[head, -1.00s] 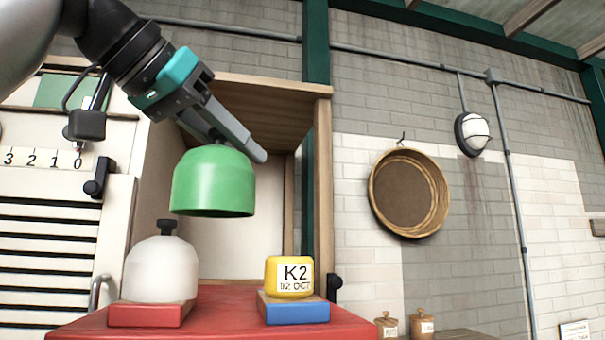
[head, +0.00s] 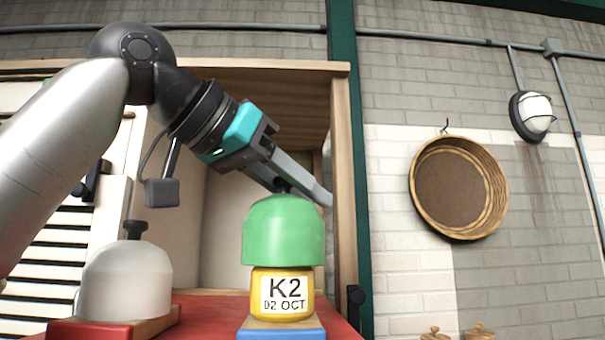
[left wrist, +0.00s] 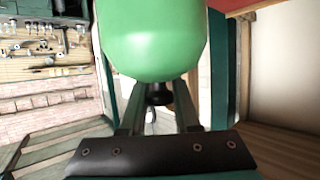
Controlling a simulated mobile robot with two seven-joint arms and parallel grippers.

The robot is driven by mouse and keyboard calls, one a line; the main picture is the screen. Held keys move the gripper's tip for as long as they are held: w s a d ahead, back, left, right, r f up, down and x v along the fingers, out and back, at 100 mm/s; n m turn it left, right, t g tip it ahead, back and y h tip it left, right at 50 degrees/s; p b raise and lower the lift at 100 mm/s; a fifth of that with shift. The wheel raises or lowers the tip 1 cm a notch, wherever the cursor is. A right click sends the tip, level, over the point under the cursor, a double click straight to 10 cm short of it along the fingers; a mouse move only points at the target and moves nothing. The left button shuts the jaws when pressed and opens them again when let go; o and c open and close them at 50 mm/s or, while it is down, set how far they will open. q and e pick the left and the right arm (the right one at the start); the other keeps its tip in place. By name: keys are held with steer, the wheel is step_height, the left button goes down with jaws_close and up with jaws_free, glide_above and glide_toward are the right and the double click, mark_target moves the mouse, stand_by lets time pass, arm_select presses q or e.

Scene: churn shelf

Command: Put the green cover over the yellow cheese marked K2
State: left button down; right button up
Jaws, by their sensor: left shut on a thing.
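The yellow cheese (head: 283,293), labelled K2 and 02 OCT, stands on a blue block (head: 281,329). The green cover (head: 284,232) is upright directly above it in the head view, its lower rim at the level of the cheese's top. I cannot tell whether they touch; most of the cheese's side still shows. My left gripper (head: 305,192) is shut on the cover's dark knob. In the left wrist view the green cover (left wrist: 154,35) sits beyond the fingers, with the knob (left wrist: 158,93) between them. My right gripper is not in view.
A white cover (head: 127,281) with a dark knob stands on a red block (head: 112,328) to the left. Both blocks are on a red surface (head: 208,309). A wooden cabinet frame (head: 344,190) rises behind, and a round sieve (head: 458,187) hangs on the wall.

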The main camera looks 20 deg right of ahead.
arm_select(q)
steer(key=shift+f, duration=0.8)
steer(key=shift+f+b, duration=0.8)
steer(key=shift+f, duration=0.35)
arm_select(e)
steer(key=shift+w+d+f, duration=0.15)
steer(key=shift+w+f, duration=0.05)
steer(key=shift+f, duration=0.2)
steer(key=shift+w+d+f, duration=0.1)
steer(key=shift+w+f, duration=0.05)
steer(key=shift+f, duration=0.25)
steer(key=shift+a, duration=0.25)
arm_select(q)
steer(key=shift+f+b, duration=0.4)
steer(key=shift+f, duration=0.25)
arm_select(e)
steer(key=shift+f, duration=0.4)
arm_select(q)
steer(key=c, duration=0.5)
jaws_free()
steer(key=shift+c, duration=0.2)
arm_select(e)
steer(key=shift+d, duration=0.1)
arm_select(q)
steer(key=b+v, duration=0.2)
steer(key=v, duration=1.3)
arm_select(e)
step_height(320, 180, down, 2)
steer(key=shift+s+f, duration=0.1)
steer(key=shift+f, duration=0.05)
